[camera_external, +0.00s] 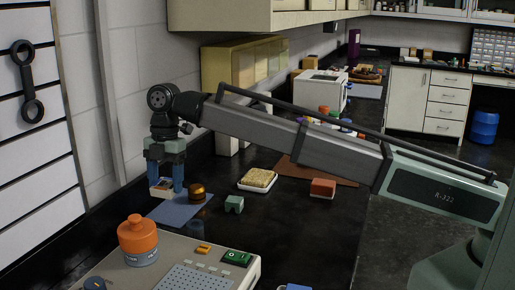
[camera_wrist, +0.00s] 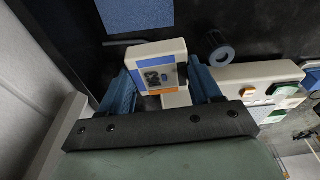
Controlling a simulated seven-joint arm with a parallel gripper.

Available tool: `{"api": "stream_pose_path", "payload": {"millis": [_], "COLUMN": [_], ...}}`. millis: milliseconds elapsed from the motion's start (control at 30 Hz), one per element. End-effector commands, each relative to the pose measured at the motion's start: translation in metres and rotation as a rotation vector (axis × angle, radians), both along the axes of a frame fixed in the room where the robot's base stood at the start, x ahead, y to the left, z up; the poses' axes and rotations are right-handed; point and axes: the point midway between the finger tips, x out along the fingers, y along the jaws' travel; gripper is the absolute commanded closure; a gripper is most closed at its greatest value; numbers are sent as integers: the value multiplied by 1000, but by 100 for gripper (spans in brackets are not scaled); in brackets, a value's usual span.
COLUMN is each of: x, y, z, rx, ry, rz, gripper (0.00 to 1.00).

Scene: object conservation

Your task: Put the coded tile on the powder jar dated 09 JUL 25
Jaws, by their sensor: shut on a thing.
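My gripper (camera_external: 165,188) points down above the blue mat (camera_external: 166,213) at the left. Its blue fingers, seen in the wrist view (camera_wrist: 162,86), are shut on a pale block-like tile (camera_wrist: 158,60) with a dark code pattern and a blue patch on its face. The tile also shows between the fingertips in the external view (camera_external: 161,189).
A golden-brown round object (camera_external: 197,192) is close right of the gripper. A green block (camera_external: 234,204), a tray with a yellowish slab (camera_external: 257,179) and an orange-red block (camera_external: 323,187) lie farther right. The console (camera_external: 190,262) fills the front left; a wall borders the left.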

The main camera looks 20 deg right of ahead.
Motion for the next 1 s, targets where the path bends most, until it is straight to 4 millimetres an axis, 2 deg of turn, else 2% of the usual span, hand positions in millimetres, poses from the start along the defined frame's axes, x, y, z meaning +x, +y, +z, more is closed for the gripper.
{"api": "stream_pose_path", "payload": {"millis": [167,500,700,1000], "x": [34,101,128,153], "y": [-50,-171,-244,-352], "z": [8,29,39,52], "rx": [4,15,23,38], "ry": [-3,-7,-9,-9], "rz": [-135,-473,-670,-966], "gripper": [73,73,73,73]}}
